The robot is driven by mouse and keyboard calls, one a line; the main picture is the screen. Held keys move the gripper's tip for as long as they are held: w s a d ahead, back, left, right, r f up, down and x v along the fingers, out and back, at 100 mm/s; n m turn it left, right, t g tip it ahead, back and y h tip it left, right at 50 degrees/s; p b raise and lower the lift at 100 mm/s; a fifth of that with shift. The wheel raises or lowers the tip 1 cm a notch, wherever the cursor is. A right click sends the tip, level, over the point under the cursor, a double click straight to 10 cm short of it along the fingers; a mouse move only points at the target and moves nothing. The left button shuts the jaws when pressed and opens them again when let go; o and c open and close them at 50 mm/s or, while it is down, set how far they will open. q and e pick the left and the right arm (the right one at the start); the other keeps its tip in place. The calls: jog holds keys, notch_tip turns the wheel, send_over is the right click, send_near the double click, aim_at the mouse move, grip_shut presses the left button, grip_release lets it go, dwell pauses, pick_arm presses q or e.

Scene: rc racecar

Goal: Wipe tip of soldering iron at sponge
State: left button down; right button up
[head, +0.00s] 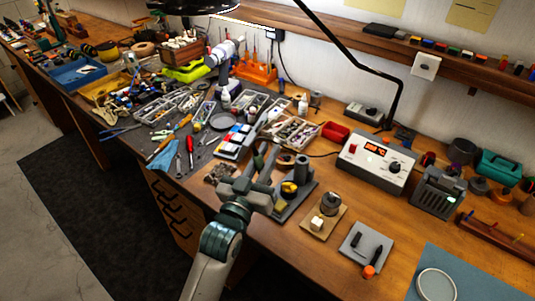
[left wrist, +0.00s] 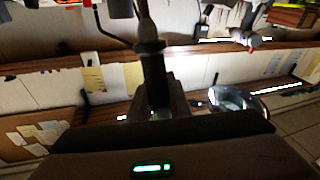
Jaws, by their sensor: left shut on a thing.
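My left gripper (head: 262,163) is over the front middle of the bench, in front of the parts trays. In the left wrist view it is shut on a dark, upright cylindrical handle (left wrist: 154,75), which looks like the soldering iron. The iron's tip cannot be made out in either view. Just right of the gripper in the head view is a dark stand (head: 296,203) with a round yellow piece (head: 289,188), perhaps the sponge. The gripper partly hides the stand. My right gripper is not in view.
A soldering station (head: 375,161) with a lit red display stands behind and to the right. A tan board (head: 321,222) with a round tin and a grey pad (head: 366,249) lie near the front edge. Tools and trays crowd the left. A blue mat (head: 470,275) is at lower right.

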pick_arm(q)
jog(key=shift+s+d+p, duration=0.3)
jog(key=shift+d+p, duration=0.1)
jog(key=shift+p, duration=0.2)
dwell(0.5)
jog(key=shift+s+d, duration=0.1)
jog(key=shift+d, duration=0.1)
dwell(0.4)
jog(key=shift+s+d+p, duration=0.35)
jog(key=shift+d+p, duration=0.05)
jog(key=shift+p, duration=0.15)
dwell(0.7)
notch_tip(320, 180, up, 6)
jog(key=p, duration=0.6)
dwell(0.5)
jog(key=shift+w+p, duration=0.15)
jog(key=shift+p, duration=0.15)
dwell(0.4)
